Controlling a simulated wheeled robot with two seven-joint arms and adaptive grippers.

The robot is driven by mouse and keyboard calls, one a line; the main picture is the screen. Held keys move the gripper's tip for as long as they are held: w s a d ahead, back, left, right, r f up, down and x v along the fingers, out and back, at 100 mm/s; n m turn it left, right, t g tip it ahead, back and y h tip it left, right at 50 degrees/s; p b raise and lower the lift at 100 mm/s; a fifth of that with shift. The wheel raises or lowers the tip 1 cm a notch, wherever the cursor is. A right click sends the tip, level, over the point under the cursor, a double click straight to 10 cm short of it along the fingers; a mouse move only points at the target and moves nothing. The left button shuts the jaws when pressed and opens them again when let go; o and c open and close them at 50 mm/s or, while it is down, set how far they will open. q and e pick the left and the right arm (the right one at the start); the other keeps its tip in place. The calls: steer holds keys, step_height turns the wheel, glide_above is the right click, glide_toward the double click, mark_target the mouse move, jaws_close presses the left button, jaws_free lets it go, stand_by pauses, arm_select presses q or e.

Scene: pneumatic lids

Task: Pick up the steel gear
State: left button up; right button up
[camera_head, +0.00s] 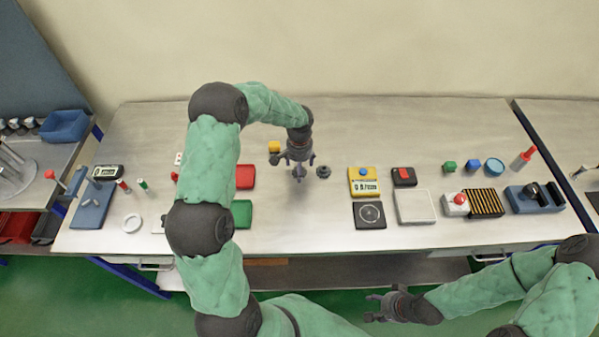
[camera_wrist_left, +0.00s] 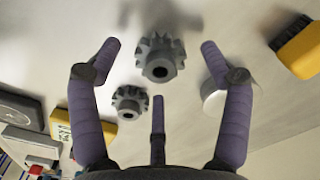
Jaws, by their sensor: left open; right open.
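Two grey toothed gears show in the left wrist view: a larger gear (camera_wrist_left: 160,57) between the spread fingers and a smaller, darker gear (camera_wrist_left: 130,101) below it to the left. I cannot tell by colour which is steel. In the head view one dark gear (camera_head: 323,171) lies on the table just right of my left gripper (camera_head: 299,172); the other is mostly hidden by the gripper. My left gripper, also in the left wrist view (camera_wrist_left: 158,62), is open, its three fingers around the larger gear without visibly gripping it. My right gripper (camera_head: 380,307) is open and empty, in front of the table.
A yellow display device (camera_head: 363,181), a dark square plate (camera_head: 368,215) and a light grey plate (camera_head: 415,206) lie to the right. Red (camera_head: 245,176) and green (camera_head: 242,213) pads lie left of the gripper. The table (camera_head: 300,225) in front of the gears is clear.

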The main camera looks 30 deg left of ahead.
arm_select(q)
steer(key=shift+f, duration=0.55)
steer(key=c, duration=1.5)
steer(key=shift+o, duration=0.2)
steer(key=shift+r, duration=0.15)
